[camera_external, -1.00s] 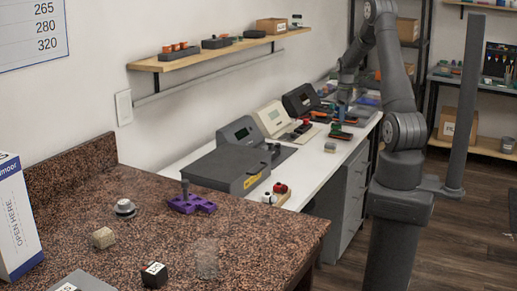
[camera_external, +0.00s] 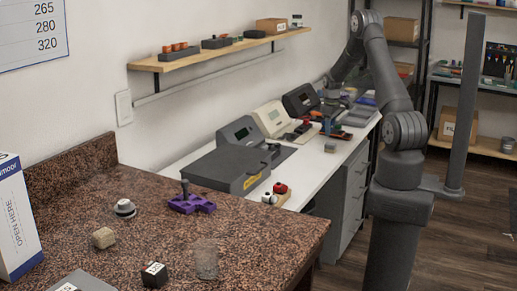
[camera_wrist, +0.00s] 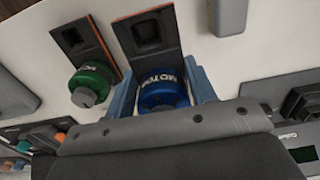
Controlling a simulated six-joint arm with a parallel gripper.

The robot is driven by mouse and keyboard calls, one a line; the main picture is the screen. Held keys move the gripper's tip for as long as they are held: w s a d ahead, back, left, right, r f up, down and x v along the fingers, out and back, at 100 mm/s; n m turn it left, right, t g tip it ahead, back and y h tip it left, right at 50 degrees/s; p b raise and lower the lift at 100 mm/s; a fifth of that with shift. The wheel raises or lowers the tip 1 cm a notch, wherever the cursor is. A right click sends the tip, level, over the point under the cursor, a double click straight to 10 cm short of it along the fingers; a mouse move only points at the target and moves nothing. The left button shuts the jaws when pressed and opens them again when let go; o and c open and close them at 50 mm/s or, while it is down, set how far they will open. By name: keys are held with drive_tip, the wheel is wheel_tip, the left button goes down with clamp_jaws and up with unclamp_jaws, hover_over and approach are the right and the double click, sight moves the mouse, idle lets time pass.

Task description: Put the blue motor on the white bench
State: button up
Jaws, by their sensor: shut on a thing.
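The blue motor (camera_wrist: 163,90) is a short round cylinder with white lettering, seen in the wrist view between the two blue fingers of my gripper (camera_wrist: 163,92). The fingers are shut on its sides. It lies in front of a dark plate with a square opening and orange edges (camera_wrist: 148,35); I cannot tell whether it still touches that plate. In the external view my gripper (camera_external: 328,98) is low over the far part of the white bench (camera_external: 312,162), and the motor is too small to make out. The bench is pale in the wrist view (camera_wrist: 45,45).
A green motor (camera_wrist: 91,84) sits on a similar plate (camera_wrist: 84,42) close beside my gripper. Bench instruments (camera_external: 270,118) and a dark grey case (camera_external: 228,168) line the wall side.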

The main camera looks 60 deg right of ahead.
drive_tip(key=shift+w+f, duration=0.1)
drive_tip(key=shift+f, duration=1.95)
drive_tip(key=shift+f, duration=0.15)
drive_tip(key=o, duration=1.3)
drive_tip(key=shift+c, duration=0.2)
wheel_tip(320, 180, up, 12)
drive_tip(key=shift+r, duration=0.15)
